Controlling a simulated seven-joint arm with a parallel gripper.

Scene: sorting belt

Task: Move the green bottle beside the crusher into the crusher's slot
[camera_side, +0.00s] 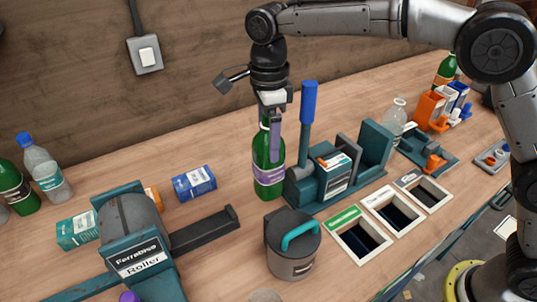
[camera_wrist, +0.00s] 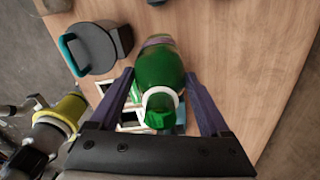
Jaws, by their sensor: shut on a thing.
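The green bottle (camera_side: 268,171) with a purple label stands upright on the bench, just left of the crusher. It also shows in the wrist view (camera_wrist: 160,70), where its neck lies between my two fingers. My gripper (camera_side: 272,128) comes down from above and is shut on the bottle near its neck. The crusher (camera_side: 325,178) is a teal machine with a blue-handled lever (camera_side: 308,103). A small carton with orange on it shows in its middle, where the slot appears to be. Whether the bottle's base touches the bench is hard to tell.
A grey canister (camera_side: 292,245) with a teal handle stands in front of the bottle. Framed bin openings (camera_side: 361,241) lie right of it. Another green bottle (camera_side: 445,70) stands at the back right.

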